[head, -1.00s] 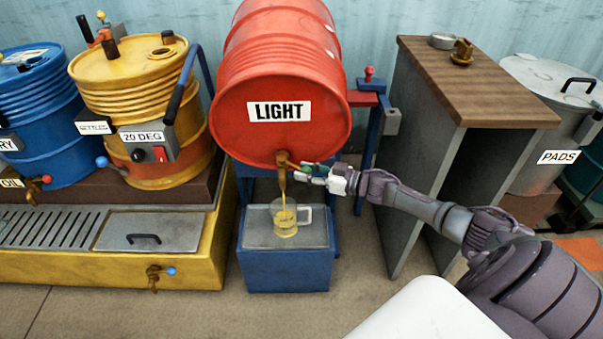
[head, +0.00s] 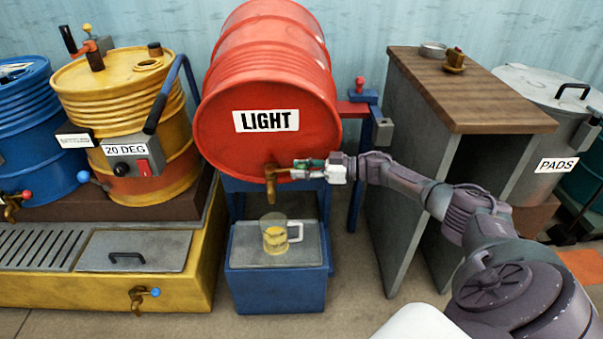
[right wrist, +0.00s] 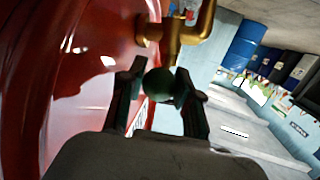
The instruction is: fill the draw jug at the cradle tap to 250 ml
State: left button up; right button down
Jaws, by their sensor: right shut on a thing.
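The draw jug (head: 272,226), clear with a pale handle at its right, stands upright on the blue stand's grey top below the brass cradle tap (head: 270,179). Yellow oil fills its lower part; I cannot read marks on it. No stream shows between tap and jug. The tap is on the front of the red drum marked LIGHT (head: 262,90). My right gripper (head: 301,168) is shut on the tap's dark green ball knob (right wrist: 159,84), seen between its fingers in the right wrist view, beside the brass tap body (right wrist: 176,34). My left gripper is out of view.
The blue stand (head: 276,288) is on the floor. At left a yellow drum (head: 130,90) stands over a yellow sump bench (head: 150,298). At right are a wood-topped cabinet (head: 480,105) and a PADS bin (head: 540,90).

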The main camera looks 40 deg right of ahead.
jog(key=shift+w+d+r, duration=0.1)
jog(key=shift+d+r, duration=0.05)
jog(key=shift+r, duration=0.05)
jog(key=c, duration=1.2)
grip_release()
jog(key=o, duration=0.4)
jog(key=shift+f, duration=0.1)
jog(key=v, duration=1.2)
jog(key=shift+f, duration=0.1)
